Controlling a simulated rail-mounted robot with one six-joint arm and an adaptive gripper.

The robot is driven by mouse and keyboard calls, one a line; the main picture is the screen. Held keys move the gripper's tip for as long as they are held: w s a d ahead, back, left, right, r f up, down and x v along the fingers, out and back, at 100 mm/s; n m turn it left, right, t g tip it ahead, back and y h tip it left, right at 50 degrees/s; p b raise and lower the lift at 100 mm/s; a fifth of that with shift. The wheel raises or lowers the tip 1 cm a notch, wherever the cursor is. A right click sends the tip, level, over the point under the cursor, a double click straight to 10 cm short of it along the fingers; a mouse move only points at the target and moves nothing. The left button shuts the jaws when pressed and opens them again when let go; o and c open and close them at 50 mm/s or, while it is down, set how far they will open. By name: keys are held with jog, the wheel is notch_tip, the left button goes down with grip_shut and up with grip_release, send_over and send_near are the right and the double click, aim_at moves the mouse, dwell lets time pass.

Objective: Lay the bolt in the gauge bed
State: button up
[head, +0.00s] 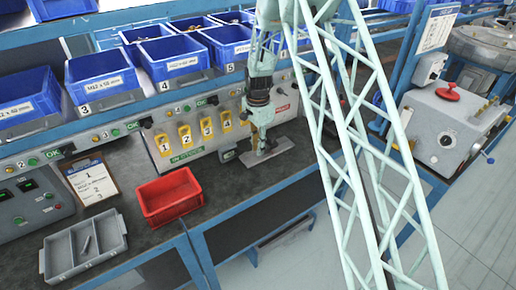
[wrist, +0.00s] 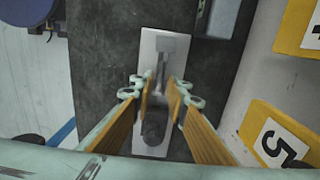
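The gauge bed looks to be the pale plate on the bench, seen in the head view (head: 266,153) and in the wrist view (wrist: 153,45). A grey block with a narrow stem stands out on it in the wrist view. My gripper (head: 263,150) points down just over this plate. In the wrist view my gripper's fingers (wrist: 162,88) come close together over the stem. A dark rounded piece (wrist: 153,125) lies between the fingers; I cannot tell if it is the bolt or if the fingers grip it.
A red bin (head: 170,197) stands left of the plate. Numbered yellow holders (head: 185,137) line the panel behind. The bench's front edge is close to the plate.

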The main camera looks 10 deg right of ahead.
jog(key=shift+o, duration=0.9)
jog(key=shift+r, duration=0.1)
notch_tip(320, 180, up, 12)
dwell(0.3)
jog(key=shift+s, duration=0.1)
dwell(0.7)
